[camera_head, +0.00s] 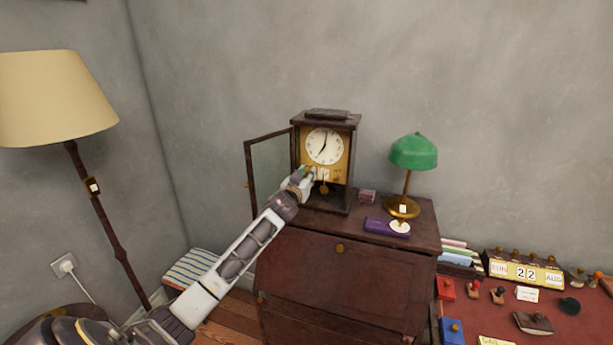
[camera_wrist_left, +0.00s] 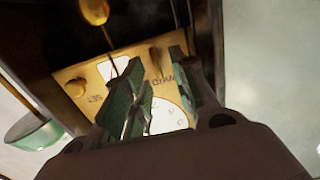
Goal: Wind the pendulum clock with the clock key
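The pendulum clock (camera_head: 325,146) stands on a dark wooden cabinet, its glass door (camera_head: 270,165) swung open to the left. The pendulum bob (camera_wrist_left: 94,11) hangs in the case. My left gripper (camera_head: 306,173) is at the lower front of the dial. Its green-padded fingers (camera_wrist_left: 164,75) stand apart with a gap between them, near the fitting. I cannot make out a clock key. My right gripper is not in view.
A green lamp (camera_head: 412,152), a purple case (camera_head: 385,228) and a small pinkish box (camera_head: 367,196) stand right of the clock on the cabinet (camera_head: 330,280). A floor lamp (camera_head: 90,190) is at left. A red-topped desk with a calendar (camera_head: 525,272) is at right.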

